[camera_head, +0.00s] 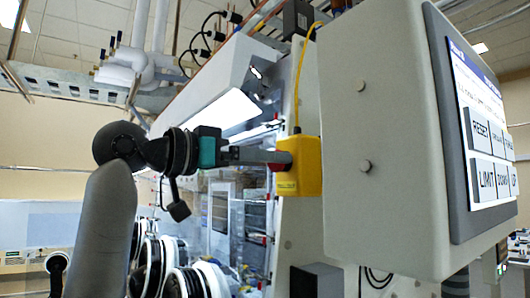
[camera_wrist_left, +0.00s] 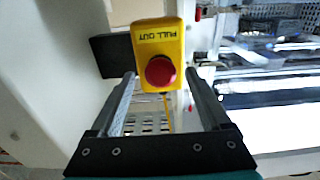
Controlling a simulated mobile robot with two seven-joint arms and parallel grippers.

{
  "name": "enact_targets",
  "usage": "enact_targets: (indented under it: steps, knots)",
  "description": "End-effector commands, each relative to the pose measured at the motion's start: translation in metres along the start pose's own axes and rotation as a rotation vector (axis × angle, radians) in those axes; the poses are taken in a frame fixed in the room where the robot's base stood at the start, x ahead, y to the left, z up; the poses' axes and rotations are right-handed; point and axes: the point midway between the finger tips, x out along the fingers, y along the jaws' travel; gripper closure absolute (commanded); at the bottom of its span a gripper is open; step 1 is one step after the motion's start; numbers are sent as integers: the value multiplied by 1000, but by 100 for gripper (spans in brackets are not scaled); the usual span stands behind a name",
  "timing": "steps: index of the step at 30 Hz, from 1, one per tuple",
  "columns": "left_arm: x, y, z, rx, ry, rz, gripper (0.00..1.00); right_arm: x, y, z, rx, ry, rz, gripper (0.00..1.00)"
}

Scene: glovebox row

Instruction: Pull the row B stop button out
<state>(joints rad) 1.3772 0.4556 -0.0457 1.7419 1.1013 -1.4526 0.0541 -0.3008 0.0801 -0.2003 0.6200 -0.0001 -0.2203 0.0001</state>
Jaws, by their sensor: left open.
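The stop button is a red round knob (camera_wrist_left: 160,71) on a yellow box (camera_wrist_left: 157,37) marked "PULL OUT", which reads upside down in the left wrist view. In the head view the yellow box (camera_head: 305,168) is on the side of the white cabinet, with a yellow cable rising from it. Its red button (camera_head: 281,157) faces left and is partly hidden by the fingers. My left gripper (camera_head: 266,156) is open at the button. In the wrist view its fingertips lie on either side of the knob, with gaps visible. My right gripper is not in view.
A large grey panel box (camera_head: 375,140) with a touch screen (camera_head: 485,125) stands close on the right. Black-and-white ringed ports (camera_head: 150,262) lie below my left arm. A dark box (camera_head: 316,280) is under the stop box. A lit glovebox window (camera_head: 228,115) is behind.

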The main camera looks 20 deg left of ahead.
Motion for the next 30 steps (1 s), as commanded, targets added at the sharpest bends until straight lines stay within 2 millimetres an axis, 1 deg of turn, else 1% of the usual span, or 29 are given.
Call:
enact_targets:
  steps: [3, 11, 14, 30]
  knots:
    - [6, 0, 0, -1, -1, 0, 19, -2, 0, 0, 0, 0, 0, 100]
    - [7, 0, 1, -1, 0, 0, 19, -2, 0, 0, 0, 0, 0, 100]
    - [7, 0, 1, -1, 0, 0, 30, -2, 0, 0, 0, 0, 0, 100]
    - [6, 0, 0, 0, 0, 0, 90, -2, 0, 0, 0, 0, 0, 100]
